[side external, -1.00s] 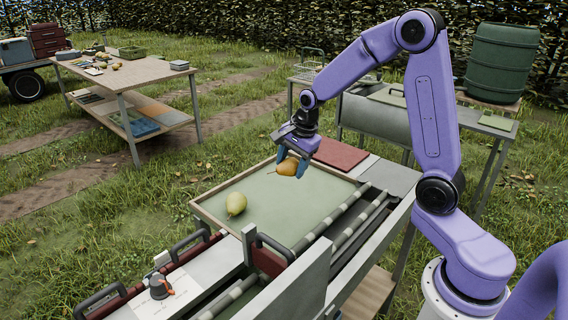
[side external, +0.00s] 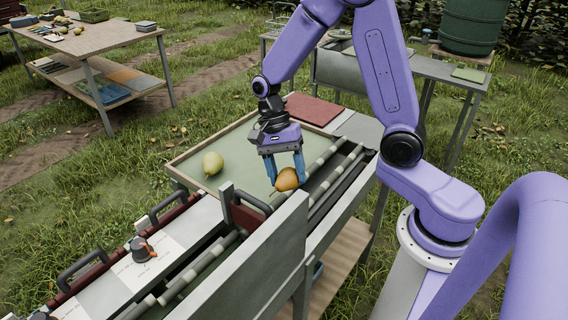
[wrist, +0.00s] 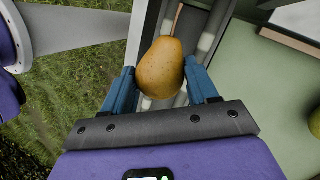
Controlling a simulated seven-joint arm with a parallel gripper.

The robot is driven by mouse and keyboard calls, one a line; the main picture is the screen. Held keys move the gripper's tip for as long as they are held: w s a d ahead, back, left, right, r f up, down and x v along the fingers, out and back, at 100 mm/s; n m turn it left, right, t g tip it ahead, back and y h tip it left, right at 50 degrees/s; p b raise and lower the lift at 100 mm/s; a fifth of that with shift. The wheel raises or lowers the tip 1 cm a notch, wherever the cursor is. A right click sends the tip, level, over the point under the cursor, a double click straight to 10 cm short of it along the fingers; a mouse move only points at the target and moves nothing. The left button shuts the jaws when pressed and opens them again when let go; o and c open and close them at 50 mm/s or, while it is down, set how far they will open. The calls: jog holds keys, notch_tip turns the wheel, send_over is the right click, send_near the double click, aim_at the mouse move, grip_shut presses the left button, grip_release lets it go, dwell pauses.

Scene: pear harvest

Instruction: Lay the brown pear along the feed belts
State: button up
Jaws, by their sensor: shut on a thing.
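My gripper (side external: 286,176) is shut on the brown pear (side external: 288,180), with one blue finger on each side of it. In the wrist view the brown pear (wrist: 160,70) hangs between the fingers, its stem pointing up the picture. It overlaps the feed belts (side external: 322,187), which run in a channel between grey rails. In the wrist view its stem lies roughly along the belts (wrist: 206,42). I cannot tell whether the pear touches the belts.
A green pear (side external: 212,163) lies on the green tray (side external: 235,150) left of my gripper. A tall grey panel (side external: 275,260) stands in front of the belts. A red board (side external: 305,108) lies behind the tray. Black handles (side external: 82,266) and a knob (side external: 142,250) are at front left.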

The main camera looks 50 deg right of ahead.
jog(key=shift+s+f, duration=0.2)
jog(key=shift+f, duration=3.6)
jog(key=o, duration=1.1)
jog(key=shift+o, duration=0.4)
jog(key=v, duration=1.8)
jog(key=shift+d+r, duration=0.2)
jog(key=shift+r, duration=0.2)
